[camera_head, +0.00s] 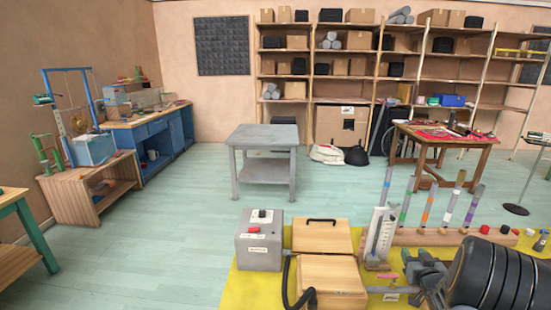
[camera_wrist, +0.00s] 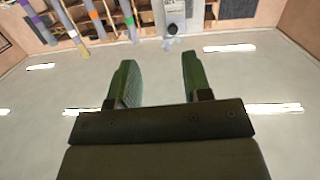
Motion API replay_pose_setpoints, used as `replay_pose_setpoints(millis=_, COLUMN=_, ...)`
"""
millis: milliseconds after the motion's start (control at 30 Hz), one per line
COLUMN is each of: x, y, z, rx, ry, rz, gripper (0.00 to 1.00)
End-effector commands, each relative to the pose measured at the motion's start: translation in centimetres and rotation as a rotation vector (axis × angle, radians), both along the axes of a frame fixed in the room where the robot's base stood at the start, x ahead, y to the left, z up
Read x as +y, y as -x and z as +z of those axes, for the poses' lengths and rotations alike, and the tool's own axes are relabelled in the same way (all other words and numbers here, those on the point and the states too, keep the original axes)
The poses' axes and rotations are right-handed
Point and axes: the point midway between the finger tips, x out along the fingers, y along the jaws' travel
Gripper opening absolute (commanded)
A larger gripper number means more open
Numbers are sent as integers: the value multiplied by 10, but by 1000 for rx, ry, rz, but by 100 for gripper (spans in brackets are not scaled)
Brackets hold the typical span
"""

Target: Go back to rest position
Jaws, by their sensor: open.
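My gripper (camera_wrist: 155,80) shows in the wrist view as two green fingers on a dark bar. The fingers stand wide apart with nothing between them. Past the fingertips, the wrist view shows a pale ceiling-like surface with bright strips, and shelves and tubes along its top edge. In the head view, a dark grey arm-like part is at the lower right beside a large black ribbed cylinder (camera_head: 485,275). I cannot make out the fingers there.
A yellow surface (camera_head: 238,288) in front holds a grey control box (camera_head: 258,252), wooden boxes (camera_head: 330,280), a white upright gauge (camera_head: 378,240) and several coloured-band tubes (camera_head: 428,208). A grey table (camera_head: 264,140) stands on open floor beyond. Shelves line the back wall.

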Motion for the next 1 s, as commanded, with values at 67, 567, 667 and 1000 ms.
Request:
replay_pose_setpoints(millis=67, x=-9, y=10, z=-27, rx=138, ry=-19, rz=-74, gripper=45)
replay_pose_setpoints(millis=567, x=128, y=136, z=-26, rx=1105, ry=-233, rz=-257, gripper=45)
replay_pose_setpoints(millis=667, x=187, y=163, z=-2, rx=1213, ry=-261, rz=-167, gripper=45)
replay_pose_setpoints(millis=1000, x=287, y=199, z=56, rx=1149, ry=-179, rz=96, gripper=45)
